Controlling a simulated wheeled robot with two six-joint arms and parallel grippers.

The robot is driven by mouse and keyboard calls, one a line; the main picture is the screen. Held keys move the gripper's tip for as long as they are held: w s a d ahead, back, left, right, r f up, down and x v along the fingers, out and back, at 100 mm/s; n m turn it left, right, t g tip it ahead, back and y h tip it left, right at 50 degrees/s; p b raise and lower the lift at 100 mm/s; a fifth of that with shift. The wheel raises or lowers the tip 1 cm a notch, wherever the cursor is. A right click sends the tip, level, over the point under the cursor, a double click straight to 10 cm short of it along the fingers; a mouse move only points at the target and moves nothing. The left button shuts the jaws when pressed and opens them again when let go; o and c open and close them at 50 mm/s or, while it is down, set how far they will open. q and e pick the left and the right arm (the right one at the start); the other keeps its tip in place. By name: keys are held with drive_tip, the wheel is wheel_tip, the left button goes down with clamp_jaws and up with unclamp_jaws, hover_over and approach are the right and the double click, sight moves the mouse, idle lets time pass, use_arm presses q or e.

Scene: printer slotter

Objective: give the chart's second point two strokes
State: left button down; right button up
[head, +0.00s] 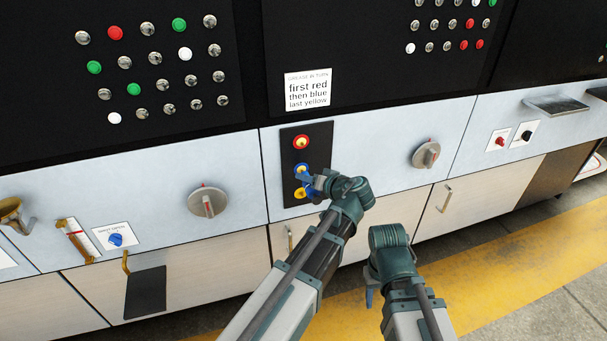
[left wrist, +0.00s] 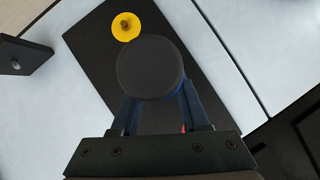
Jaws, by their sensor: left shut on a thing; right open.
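The chart (head: 308,90) is a white card reading "first red, then blue, last yellow". Below it a black plate carries a red point (head: 301,142), a blue point (head: 302,169) and a yellow point (head: 300,192) in a column. My left gripper (head: 313,183) is at the plate beside the blue and yellow points. In the left wrist view its blue fingers are shut on a dark round-ended tool (left wrist: 150,68), which hides the blue point there. The yellow point (left wrist: 126,27) shows beyond it; whether the tool touches the blue point is hidden. My right gripper (head: 371,296) hangs low, apart from the panel, and is open.
Grey dial knobs (head: 207,202) and (head: 427,154) flank the plate on the pale panel. A card with a blue knob (head: 116,240) and a brass hook (head: 10,212) are at the left. Black shelves (head: 556,105) stick out at the right.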

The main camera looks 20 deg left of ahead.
use_arm(q)
drive_tip(key=shift+s+d, duration=0.4)
drive_tip(key=shift+s, duration=0.2)
drive_tip(key=shift+s+d, duration=0.4)
drive_tip(key=shift+s, duration=0.2)
